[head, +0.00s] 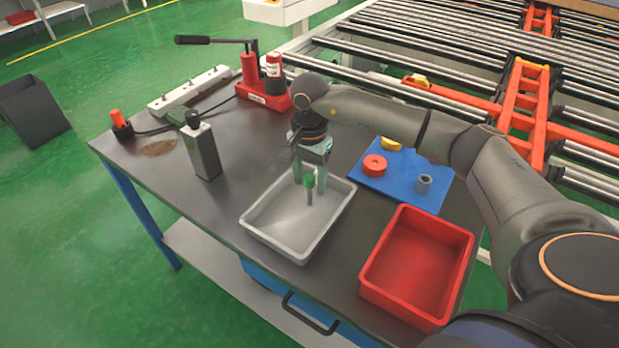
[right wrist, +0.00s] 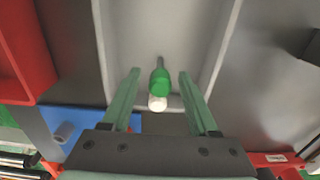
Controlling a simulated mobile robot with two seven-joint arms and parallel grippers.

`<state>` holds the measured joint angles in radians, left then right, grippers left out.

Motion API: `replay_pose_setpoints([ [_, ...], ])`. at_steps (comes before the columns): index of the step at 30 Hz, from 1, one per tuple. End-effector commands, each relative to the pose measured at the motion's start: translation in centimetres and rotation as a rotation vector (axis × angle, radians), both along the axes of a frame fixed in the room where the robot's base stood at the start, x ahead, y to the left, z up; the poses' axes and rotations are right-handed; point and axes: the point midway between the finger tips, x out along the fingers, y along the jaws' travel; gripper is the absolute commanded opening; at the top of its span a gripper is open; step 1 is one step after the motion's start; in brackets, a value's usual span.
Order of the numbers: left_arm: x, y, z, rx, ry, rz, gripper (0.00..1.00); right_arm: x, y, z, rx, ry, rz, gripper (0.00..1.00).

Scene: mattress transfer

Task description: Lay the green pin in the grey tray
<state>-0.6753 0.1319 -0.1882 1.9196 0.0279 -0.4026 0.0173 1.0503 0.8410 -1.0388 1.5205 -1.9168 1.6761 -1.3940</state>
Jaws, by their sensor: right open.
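The green pin (head: 309,182), with a grey shaft and a white end, shows at the far end of the grey tray (head: 262,232). My right gripper (head: 310,184) points down over that end of the tray. Its fingers are open, one on each side of the pin. In the right wrist view the pin (right wrist: 160,82) is between the two fingers (right wrist: 158,74) with a gap on both sides. I cannot tell whether the pin rests fully on the tray floor. The rest of the tray is empty. My left gripper is not in view.
A red bin (head: 416,315) stands right of the tray. A blue board (head: 400,185) with a red ring (head: 375,165), a yellow part and a grey cylinder lies behind. A grey box-shaped bottle (head: 202,150) and a red press (head: 262,92) stand left and back.

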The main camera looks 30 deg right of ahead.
Motion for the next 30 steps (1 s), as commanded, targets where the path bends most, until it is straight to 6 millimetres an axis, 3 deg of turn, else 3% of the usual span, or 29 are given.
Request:
replay_pose_setpoints([
  [16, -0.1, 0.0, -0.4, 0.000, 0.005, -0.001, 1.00, 0.1, 0.0, 10.4, 0.001, -0.004, 0.000, 0.60],
  [21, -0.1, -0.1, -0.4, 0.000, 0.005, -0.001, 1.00, 0.1, 0.0, 11.8, 0.001, -0.002, 0.001, 0.60],
  [30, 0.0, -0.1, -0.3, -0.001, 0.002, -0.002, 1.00, 0.0, 0.0, 12.0, 0.001, -0.001, 0.001, 0.60],
])
